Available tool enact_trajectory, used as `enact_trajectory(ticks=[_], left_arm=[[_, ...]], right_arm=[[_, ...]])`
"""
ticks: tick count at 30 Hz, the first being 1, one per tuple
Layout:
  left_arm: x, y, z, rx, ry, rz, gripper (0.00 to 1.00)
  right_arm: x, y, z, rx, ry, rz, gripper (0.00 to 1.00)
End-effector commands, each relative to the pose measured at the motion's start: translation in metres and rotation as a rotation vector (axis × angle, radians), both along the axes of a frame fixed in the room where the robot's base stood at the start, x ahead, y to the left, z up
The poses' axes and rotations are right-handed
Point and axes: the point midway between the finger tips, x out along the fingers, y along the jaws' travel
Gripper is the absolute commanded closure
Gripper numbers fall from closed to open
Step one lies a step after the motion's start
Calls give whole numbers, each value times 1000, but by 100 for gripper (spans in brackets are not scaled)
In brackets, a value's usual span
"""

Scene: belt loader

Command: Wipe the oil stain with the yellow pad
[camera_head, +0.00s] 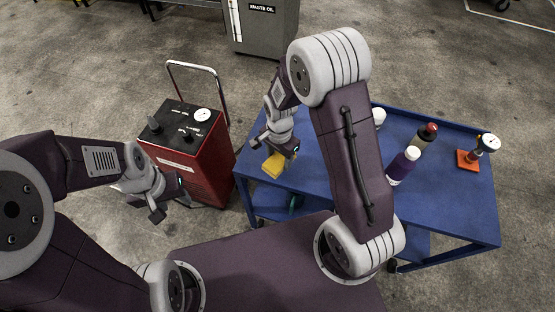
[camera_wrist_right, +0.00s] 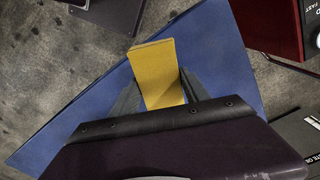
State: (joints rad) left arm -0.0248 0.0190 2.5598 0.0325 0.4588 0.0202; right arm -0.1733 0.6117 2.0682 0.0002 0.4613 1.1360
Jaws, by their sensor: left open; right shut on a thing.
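The yellow pad (camera_head: 274,165) is at the left end of the blue cart's top in the head view. My right gripper (camera_head: 277,150) is shut on it. In the right wrist view the pad (camera_wrist_right: 158,72) stands out between the two dark fingers of my right gripper (camera_wrist_right: 160,98), over the blue surface. I cannot tell whether the pad touches the cart top. No oil stain can be made out; my right arm hides part of the cart top. My left gripper (camera_head: 170,205) is open and empty, left of the cart and in front of the red machine.
The blue cart (camera_head: 455,205) holds a purple-labelled white bottle (camera_head: 403,165), a dark bottle with a red cap (camera_head: 426,136), a white container (camera_head: 379,118) and a gauge on an orange base (camera_head: 468,160). A red machine (camera_head: 205,170) stands left. A grey waste oil bin (camera_head: 262,30) stands behind.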

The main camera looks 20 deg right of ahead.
Motion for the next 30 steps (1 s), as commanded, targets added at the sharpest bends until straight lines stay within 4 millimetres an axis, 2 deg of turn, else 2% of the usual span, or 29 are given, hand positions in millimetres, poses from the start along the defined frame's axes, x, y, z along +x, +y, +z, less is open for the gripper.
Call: enact_trajectory(ticks=[1, 8, 26, 30], left_arm=[[0, 0, 9, 0, 0, 0, 52], [0, 0, 25, 0, 0, 0, 52], [0, 0, 25, 0, 0, 0, 52], [0, 0, 25, 0, 0, 0, 52]], right_arm=[[1, -1, 9, 0, 0, 0, 84], [4, -6, 26, 0, 0, 3, 84], [5, -7, 26, 0, 0, 7, 84], [5, -7, 25, 1, -7, 76, 84]])
